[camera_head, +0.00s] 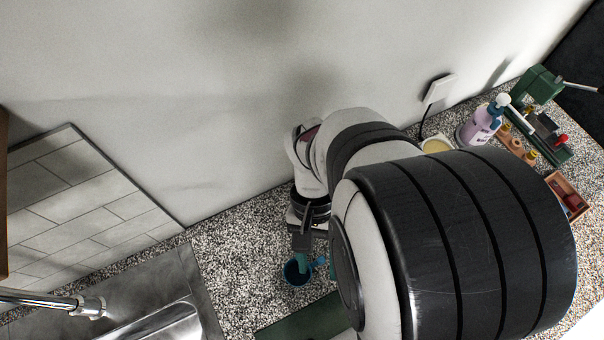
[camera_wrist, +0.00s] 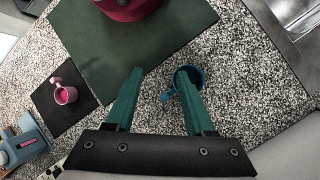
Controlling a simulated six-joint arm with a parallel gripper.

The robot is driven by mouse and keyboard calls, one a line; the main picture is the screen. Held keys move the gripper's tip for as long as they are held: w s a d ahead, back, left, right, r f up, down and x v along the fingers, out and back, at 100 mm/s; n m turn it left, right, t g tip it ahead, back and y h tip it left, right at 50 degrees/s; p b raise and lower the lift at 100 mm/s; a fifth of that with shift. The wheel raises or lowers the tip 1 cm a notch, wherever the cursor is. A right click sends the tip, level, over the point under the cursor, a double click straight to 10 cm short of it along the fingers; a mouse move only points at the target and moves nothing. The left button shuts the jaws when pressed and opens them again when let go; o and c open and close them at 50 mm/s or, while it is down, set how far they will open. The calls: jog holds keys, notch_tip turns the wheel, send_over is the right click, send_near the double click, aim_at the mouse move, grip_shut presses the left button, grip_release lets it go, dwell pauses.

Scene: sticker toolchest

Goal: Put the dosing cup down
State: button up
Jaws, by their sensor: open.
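A blue cup (camera_wrist: 194,75) with a small side handle (camera_wrist: 167,96) stands on the speckled counter in the wrist view. It is likely the dosing cup, and it also shows in the head view (camera_head: 291,275). My gripper (camera_wrist: 160,74) has two teal fingers spread apart with nothing clamped between them. The right finger overlaps the cup, and the handle shows between the fingers. I cannot tell whether that finger is inside the cup or only above it. The finger hides part of the cup. A smaller pink cup (camera_wrist: 65,96) stands on a black mat (camera_wrist: 52,118) to the left.
A green mat (camera_wrist: 115,57) bears a dark red round vessel (camera_wrist: 125,8) beyond the fingers. A metal sink (camera_head: 165,322) lies left of the blue cup. A lilac pump bottle (camera_head: 477,127), a green press (camera_head: 538,87) and a wooden box (camera_head: 567,192) stand at the right.

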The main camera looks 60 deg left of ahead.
aim_at(322, 259)
jog(key=w+a+r+m+g+y, duration=0.2)
jog(key=w+r+m+y, duration=0.3)
jog(key=w+m, duration=0.35)
jog(key=shift+m+y, duration=0.3)
jog(key=shift+m, duration=0.05)
jog(key=x, duration=1.6)
jog(key=shift+s+d+r, duration=0.15)
jog(key=shift+s, duration=0.25)
grip_shut()
